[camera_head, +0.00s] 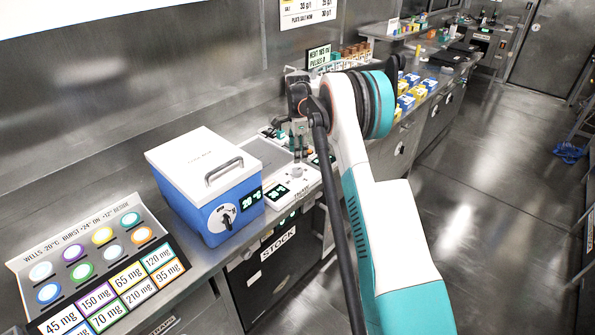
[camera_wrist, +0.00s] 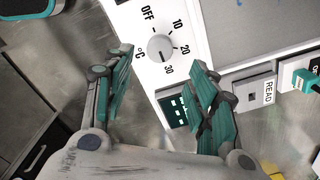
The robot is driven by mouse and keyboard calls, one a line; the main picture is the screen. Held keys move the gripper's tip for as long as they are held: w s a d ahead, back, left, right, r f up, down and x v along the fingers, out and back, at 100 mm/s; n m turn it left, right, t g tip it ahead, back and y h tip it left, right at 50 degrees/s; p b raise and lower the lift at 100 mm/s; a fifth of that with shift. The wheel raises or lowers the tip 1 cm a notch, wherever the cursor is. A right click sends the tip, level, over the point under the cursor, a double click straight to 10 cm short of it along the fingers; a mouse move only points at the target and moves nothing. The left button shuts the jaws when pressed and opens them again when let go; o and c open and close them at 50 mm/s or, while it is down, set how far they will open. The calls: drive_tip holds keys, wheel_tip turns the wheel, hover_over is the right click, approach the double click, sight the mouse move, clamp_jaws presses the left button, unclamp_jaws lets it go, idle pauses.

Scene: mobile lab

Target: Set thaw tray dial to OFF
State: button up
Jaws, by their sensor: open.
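The thaw tray dial (camera_wrist: 148,45) is a round white knob on a white panel, ringed by OFF, 10, 20, 30 and a °C mark. Its dark pointer line appears to face 30. In the head view the dial (camera_head: 296,172) is a small knob beside a dark display. My gripper (camera_wrist: 162,62) is open, with its teal fingers at either side of the dial in the wrist view. Nothing is between the fingers, and contact with the knob cannot be told. In the head view my gripper (camera_head: 298,138) is over the far part of the tray, partly hidden by my arm.
A blue box (camera_head: 205,190) with a white lid, its own dial and a 20 °C display stands left of the tray. A panel of coloured wells (camera_head: 115,250) lies nearer. A READ button (camera_wrist: 258,90) sits beside the tray. Floor to the right is mostly clear.

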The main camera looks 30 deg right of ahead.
sight(298, 170)
wheel_tip(298, 170, down, 9)
drive_tip(key=shift+r+b, duration=0.2)
drive_tip(key=shift+b, duration=0.75)
drive_tip(key=shift+c, duration=0.6)
drive_tip(key=c, duration=0.9)
